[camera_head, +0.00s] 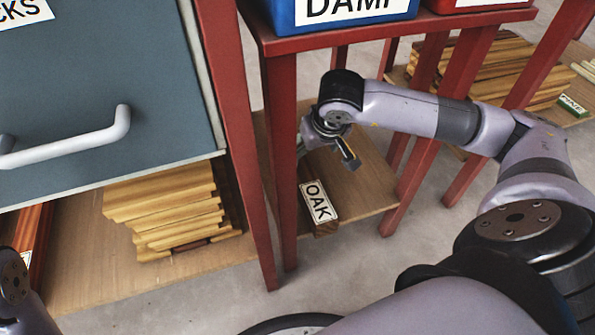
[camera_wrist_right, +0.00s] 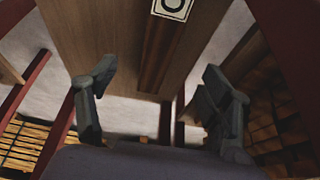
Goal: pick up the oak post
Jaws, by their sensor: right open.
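The oak post (camera_head: 325,229) is a dark brown bar lying on the low shelf (camera_head: 368,196) of the red-legged stand, with a white OAK label (camera_head: 319,201) at its near end. In the right wrist view the post (camera_wrist_right: 172,52) runs lengthwise between the fingers' directions, its label cut by the top edge. My right gripper (camera_head: 346,152) is over the shelf, beyond the labelled end in the head view. In the right wrist view the gripper (camera_wrist_right: 160,72) has its fingers wide apart with nothing between them in grasp. My left gripper is out of view.
Red legs (camera_head: 282,160) frame the shelf, and a blue DAMP bin (camera_head: 340,12) stands on the shelf above. A grey drawer front (camera_head: 100,85) with a white handle is at left, above stacked yellow boards (camera_head: 165,210). More boards (camera_head: 490,70) lie at the back right.

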